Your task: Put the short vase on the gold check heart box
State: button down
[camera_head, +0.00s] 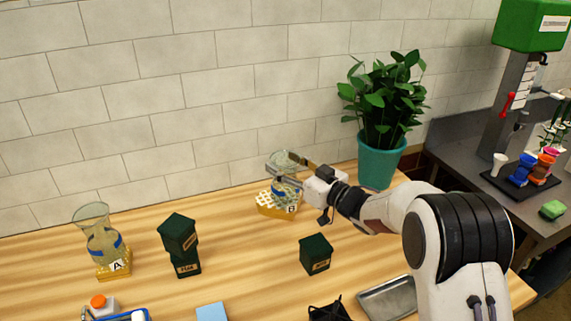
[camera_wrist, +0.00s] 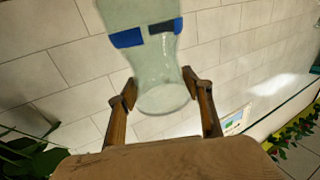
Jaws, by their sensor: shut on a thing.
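The short vase (camera_head: 287,160) is clear glass with a blue band, and my gripper (camera_head: 300,172) is shut on it near its rim. In the wrist view, the vase (camera_wrist: 155,65) stands between the two fingers of my gripper (camera_wrist: 162,92), its round opening towards me. Directly below the vase in the head view is the yellow-and-white checked box (camera_head: 268,209), with a "B" label at its right. The vase's base overlaps the box top; I cannot tell whether they touch. The box's heart shape is not clear from here.
A taller glass vase (camera_head: 101,241) stands on a gold box (camera_head: 114,272) labelled "A" at left. Stacked dark green boxes (camera_head: 178,235) and a single one (camera_head: 316,254) stand in front. A potted plant (camera_head: 378,160) is close behind my wrist. A metal tray (camera_head: 388,299) lies at front right.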

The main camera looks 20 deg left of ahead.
dwell(0.4)
jog(key=c, duration=1)
grip_release()
jog(key=shift+f, duration=0.1)
jog(key=shift+o, duration=0.2)
jog(key=shift+s+d, duration=0.25)
jog(key=shift+d, duration=0.45)
jog(key=v, duration=1)
jog(key=shift+d, duration=0.2)
jog(key=shift+s, duration=0.1)
